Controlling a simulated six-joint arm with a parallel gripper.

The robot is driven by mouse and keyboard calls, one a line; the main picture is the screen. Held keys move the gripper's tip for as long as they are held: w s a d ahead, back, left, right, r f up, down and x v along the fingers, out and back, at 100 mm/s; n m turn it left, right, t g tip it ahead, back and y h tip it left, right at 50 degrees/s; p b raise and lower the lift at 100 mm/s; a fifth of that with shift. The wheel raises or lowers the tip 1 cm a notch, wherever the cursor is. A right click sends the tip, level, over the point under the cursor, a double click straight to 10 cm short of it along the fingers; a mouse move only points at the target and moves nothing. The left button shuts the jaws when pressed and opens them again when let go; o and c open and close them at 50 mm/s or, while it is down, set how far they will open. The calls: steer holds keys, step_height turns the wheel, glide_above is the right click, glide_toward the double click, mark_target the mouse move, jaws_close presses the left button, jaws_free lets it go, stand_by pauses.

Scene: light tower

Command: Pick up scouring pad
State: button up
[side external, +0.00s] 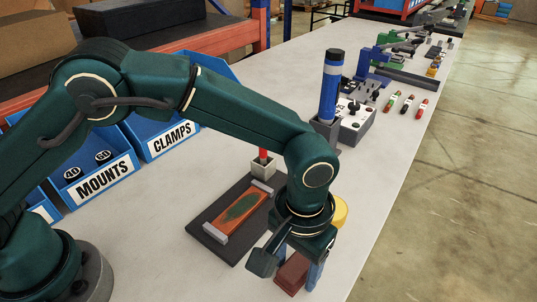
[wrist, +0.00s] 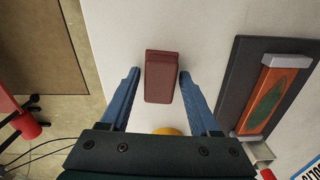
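The scouring pad, a reddish-brown block (side external: 291,272), lies on the light worktop near its front right edge, below my gripper. In the wrist view the pad (wrist: 161,78) shows between my blue fingers. My gripper (wrist: 159,74) is open, with a fingertip on either side of the pad. A gap shows on the left, and a narrower one on the right. In the side view my gripper (side external: 298,266) points down at the pad, and its hand hides part of it. I cannot tell how far the fingertips are above the worktop.
A dark fixture (side external: 245,184) beside the pad holds a copper plate with a green patch (side external: 240,207). A yellow round thing (side external: 341,211) stands close behind my gripper. A red-topped holder (side external: 263,165), a blue tower (side external: 330,87) and a grey switch box (side external: 355,122) stand further back.

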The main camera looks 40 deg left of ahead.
mark_target(294, 264)
jaws_close()
steer(key=shift+r, duration=0.5)
steer(key=r, duration=0.3)
steer(key=shift+w+a+r, duration=0.15)
steer(key=shift+a+r, duration=0.05)
steer(key=shift+r, duration=0.1)
steer(key=w+a+r, duration=0.3)
steer(key=a+r, duration=0.3)
steer(key=a, duration=0.4)
steer(key=shift+a+r, duration=0.25)
steer(key=shift+a, duration=0.15)
